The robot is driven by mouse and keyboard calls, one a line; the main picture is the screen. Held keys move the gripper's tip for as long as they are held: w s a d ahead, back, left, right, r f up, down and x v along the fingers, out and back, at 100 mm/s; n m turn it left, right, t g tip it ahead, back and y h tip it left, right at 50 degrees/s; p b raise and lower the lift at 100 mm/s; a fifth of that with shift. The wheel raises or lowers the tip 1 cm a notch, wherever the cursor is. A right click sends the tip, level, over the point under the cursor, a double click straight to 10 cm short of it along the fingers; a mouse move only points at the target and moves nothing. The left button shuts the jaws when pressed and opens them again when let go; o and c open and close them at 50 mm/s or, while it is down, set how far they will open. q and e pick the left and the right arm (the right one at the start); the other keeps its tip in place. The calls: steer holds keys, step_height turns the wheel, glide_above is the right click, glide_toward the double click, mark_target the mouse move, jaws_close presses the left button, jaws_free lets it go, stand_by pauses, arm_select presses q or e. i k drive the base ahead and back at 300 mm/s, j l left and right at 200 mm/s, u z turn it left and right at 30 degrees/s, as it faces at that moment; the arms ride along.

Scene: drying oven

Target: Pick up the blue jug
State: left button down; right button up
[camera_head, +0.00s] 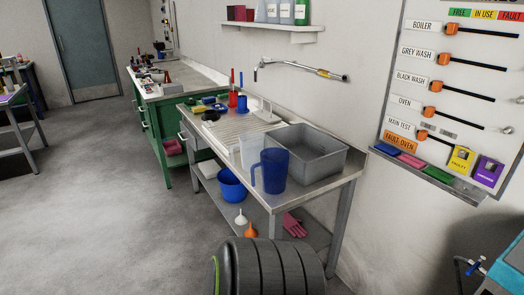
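The blue jug (272,172) stands upright near the front edge of the metal sink bench (317,187). Its handle points to the left. A clear jug (248,152) stands close behind it to the left, partly hidden by it. The grey sink basin (318,167) is just behind and to the right of the blue jug. Neither of my grippers is in view, and nothing is seen holding the jug.
A tap (300,68) reaches over the bench. Small coloured items and a blue cup (242,104) stand at its far end. A blue bucket (232,184) and funnels are on the lower shelf. A black ribbed shape rises at bottom centre. Floor at left is clear.

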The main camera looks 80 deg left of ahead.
mark_target(269, 173)
steer(key=u, duration=2.65)
steer(key=i+l, duration=0.25)
steer(key=i, duration=0.25)
steer(key=z, duration=1.8)
